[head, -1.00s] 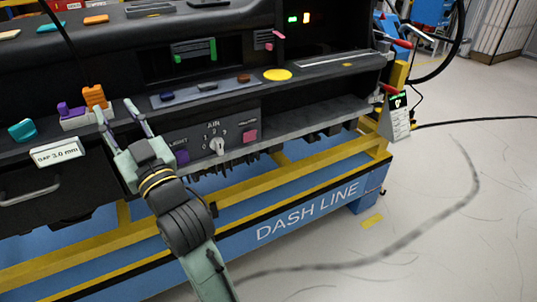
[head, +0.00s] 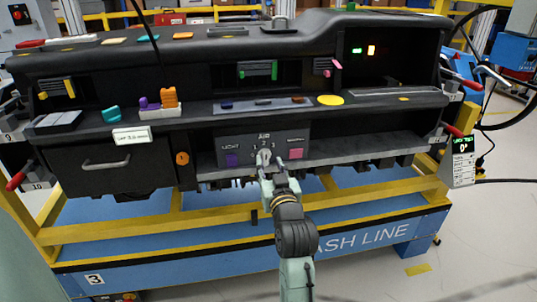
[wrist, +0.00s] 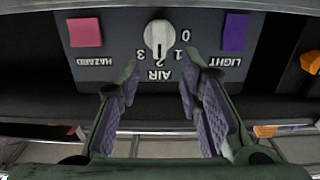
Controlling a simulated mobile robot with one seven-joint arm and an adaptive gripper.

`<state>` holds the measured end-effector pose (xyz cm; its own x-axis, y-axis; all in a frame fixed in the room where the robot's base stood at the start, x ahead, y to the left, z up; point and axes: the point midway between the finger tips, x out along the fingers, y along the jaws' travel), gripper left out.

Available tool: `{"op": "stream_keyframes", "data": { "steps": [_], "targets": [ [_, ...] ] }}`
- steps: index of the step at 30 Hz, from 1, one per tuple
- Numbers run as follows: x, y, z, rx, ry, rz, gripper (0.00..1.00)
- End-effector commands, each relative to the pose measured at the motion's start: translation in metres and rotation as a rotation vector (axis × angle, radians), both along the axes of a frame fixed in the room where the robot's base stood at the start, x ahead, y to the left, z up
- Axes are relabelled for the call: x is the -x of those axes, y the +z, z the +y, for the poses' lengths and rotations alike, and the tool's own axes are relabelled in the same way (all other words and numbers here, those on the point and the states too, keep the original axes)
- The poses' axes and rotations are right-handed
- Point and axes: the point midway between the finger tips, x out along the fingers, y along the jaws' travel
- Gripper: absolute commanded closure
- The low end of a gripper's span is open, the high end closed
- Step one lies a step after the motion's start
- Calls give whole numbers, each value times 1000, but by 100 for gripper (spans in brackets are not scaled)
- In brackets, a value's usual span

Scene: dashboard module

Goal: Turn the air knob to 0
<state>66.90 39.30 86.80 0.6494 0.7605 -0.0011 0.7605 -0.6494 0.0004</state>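The white round air knob (head: 263,157) sits on the grey control panel (head: 228,142), below the AIR label. In the wrist view, which shows the panel upside down, the knob (wrist: 159,35) has a raised ridge with a dark line, seemingly toward the 2. The 0 (wrist: 186,33) is beside it on the right. My gripper (head: 266,172) is just in front of the knob. In the wrist view my gripper (wrist: 162,67) is open and empty, its purple-padded fingers apart, with the knob between and beyond the tips. Contact is not visible.
A purple LIGHT button (wrist: 235,33) and a pink HAZARD button (wrist: 85,32) flank the knob. A ledge (head: 350,152) lies right of the panel. An orange knob (head: 182,158) is to its left. A yellow rail (head: 215,218) runs below.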

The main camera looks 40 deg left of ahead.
Motion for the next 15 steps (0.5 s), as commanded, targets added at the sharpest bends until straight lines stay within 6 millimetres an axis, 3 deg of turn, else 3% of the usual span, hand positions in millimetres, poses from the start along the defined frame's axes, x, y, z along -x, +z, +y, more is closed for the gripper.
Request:
{"op": "stream_keyframes", "data": {
  "steps": [6, 15],
  "targets": [
    [-22, 2, 27, -1, 1, 1, 67],
    [-31, 0, 37, -1, 0, 0, 67]
  ]
}}
